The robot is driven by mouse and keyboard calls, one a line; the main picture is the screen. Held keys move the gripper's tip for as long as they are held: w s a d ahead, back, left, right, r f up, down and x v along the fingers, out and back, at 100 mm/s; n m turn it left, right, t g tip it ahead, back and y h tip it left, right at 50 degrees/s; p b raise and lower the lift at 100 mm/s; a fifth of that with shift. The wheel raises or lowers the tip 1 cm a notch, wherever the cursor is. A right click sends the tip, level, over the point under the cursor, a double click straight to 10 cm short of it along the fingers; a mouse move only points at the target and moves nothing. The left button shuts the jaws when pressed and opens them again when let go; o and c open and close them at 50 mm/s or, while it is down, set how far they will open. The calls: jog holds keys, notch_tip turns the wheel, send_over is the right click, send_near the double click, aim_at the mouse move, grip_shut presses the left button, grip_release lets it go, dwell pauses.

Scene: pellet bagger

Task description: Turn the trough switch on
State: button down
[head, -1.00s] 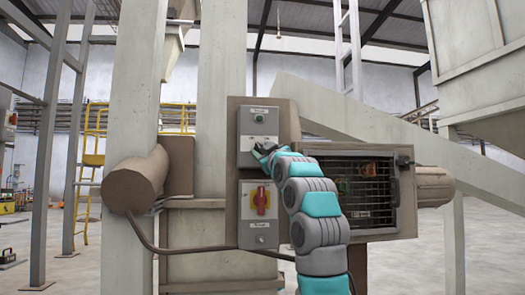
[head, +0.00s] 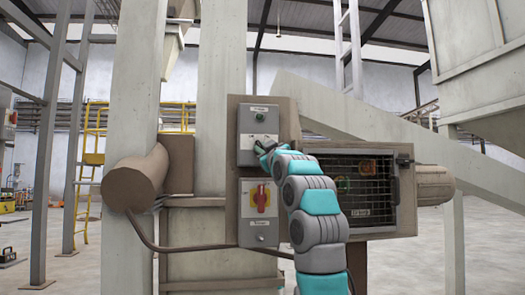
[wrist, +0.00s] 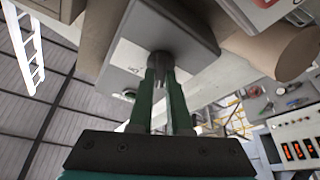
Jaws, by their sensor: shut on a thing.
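A grey upper switch box (head: 247,121) is fixed to a brown mounting plate. The lettering is too small to read. In the head view my gripper (head: 262,147) is at the knob and covers it. In the wrist view my gripper (wrist: 161,70) has its two green fingers close together on the dark knob (wrist: 160,60). The knob's angle cannot be told.
Below is a second grey box with a red and yellow rotary switch (head: 261,198). A brown cylinder (head: 137,184) juts out at left. A meshed cabinet (head: 350,190) stands right, close to my arm. A dark cable (head: 190,249) runs below.

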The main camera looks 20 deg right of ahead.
jog(key=shift+a+f+b, duration=0.1)
jog(key=shift+f+b, duration=0.05)
jog(key=shift+b, duration=0.15)
jog(key=m+b, duration=0.1)
jog(key=m+h+b, duration=0.1)
jog(key=m, duration=0.1)
jog(key=shift+a+f+b, duration=0.1)
jog(key=shift+f+b, duration=0.1)
jog(key=shift+b, duration=0.2)
jog(key=m+h+b, duration=0.2)
jog(key=m, duration=0.1)
jog(key=shift+a+r+m, duration=0.1)
jog(key=shift+m, duration=0.2)
jog(key=m+h, duration=0.1)
jog(key=m, duration=0.2)
jog(key=m+g+h+p, duration=0.1)
jog(key=m+h, duration=0.1)
jog(key=r+m+h+p, duration=0.1)
jog(key=m, duration=0.2)
jog(key=shift+w+m+g, duration=0.15)
jog(key=shift+m+g, duration=0.15)
jog(key=shift+g, duration=0.1)
jog(key=shift+f+m+g+h+p, duration=0.15)
jog(key=shift+m+g+h+p, duration=0.4)
jog(key=shift+m+p, duration=0.3)
jog(key=shift+m, duration=0.25)
